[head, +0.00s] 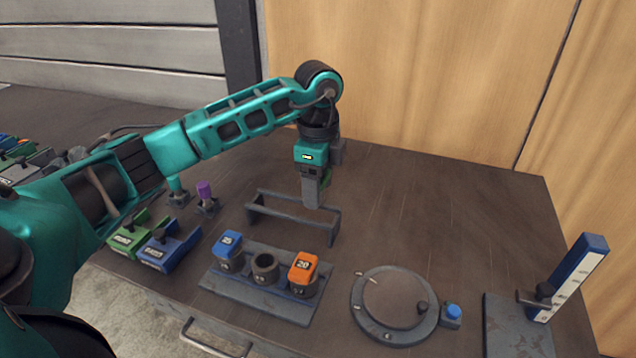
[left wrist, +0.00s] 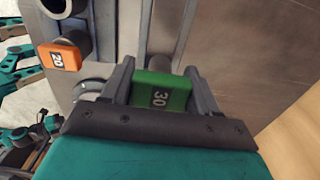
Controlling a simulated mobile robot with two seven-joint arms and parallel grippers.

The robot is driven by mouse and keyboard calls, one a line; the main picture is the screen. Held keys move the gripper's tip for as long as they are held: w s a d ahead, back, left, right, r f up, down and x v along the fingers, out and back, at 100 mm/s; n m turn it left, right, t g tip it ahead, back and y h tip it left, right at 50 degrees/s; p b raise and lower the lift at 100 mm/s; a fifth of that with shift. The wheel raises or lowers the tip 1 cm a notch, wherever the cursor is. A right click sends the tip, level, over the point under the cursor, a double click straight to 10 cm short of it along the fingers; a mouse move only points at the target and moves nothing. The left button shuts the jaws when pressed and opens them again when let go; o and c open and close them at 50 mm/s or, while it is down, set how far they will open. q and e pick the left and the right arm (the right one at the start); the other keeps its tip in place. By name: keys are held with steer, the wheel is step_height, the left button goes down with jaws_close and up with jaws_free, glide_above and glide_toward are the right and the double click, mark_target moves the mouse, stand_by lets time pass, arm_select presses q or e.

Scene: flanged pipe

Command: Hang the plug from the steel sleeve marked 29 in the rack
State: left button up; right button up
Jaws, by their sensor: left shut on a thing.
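My left gripper (head: 313,197) points down over the grey rack (head: 283,227) at the back of the table, and its fingers overlap the rack's right part in the head view. It is shut on a green plug marked 30 (left wrist: 157,92), which sits between the fingers in the left wrist view. In the head view only a sliver of green shows behind the fingers. The steel sleeve in the middle of the holder (head: 265,266) is open and empty; its marking is too small to read. I cannot tell whether the plug touches the rack. My right gripper is not in view.
A blue plug (head: 228,243) and an orange plug marked 20 (head: 304,266) stand in the outer sleeves. A round turntable (head: 388,303) and a blue-and-white upright gauge (head: 575,275) are at right. Green (head: 128,240) and blue (head: 168,250) blocks lie left. The back right table is clear.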

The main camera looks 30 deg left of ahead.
arm_select(q)
steer(key=shift+r+p, duration=0.1)
steer(key=shift+p, duration=0.3)
steer(key=shift+f, duration=0.2)
stand_by(0.6)
steer(key=shift+f+b, duration=0.7)
steer(key=shift+f, duration=0.4)
